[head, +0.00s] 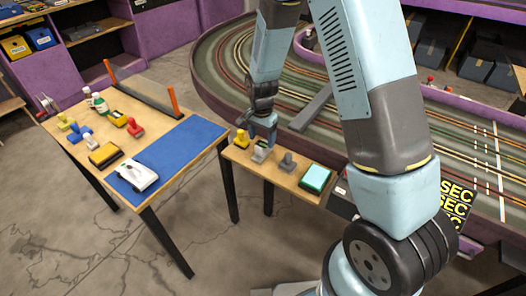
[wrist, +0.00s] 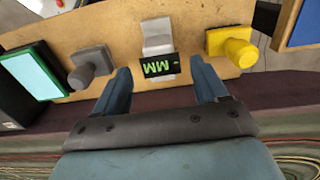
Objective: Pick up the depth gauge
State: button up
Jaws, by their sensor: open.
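The depth gauge (wrist: 158,37) looks like the silver piece with a black display marked "MM" in green, lying on the small wooden shelf. In the wrist view it lies between and just beyond the fingertips of my gripper (wrist: 162,76). My fingers are open, one on each side, with nothing held. In the head view, the depth gauge (head: 259,156) shows as a small grey-silver piece below my gripper (head: 262,138), which partly covers it. I cannot tell the exact height of the fingertips above the shelf.
On the shelf, a yellow knobbed piece (wrist: 232,44) stands on one side of the gauge and a grey knobbed piece (wrist: 90,66) on the other. A teal-topped box (head: 315,178) sits beyond the grey one. A table with a blue mat (head: 186,146) and white car (head: 137,173) stands left.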

aim_at(262, 144)
jog(key=shift+w+f, duration=0.1)
jog(key=shift+f, duration=2.9)
jog(key=shift+c, duration=0.4)
jog(key=c, duration=1.1)
jog(key=shift+r, duration=0.1)
jog(key=shift+c, duration=0.2)
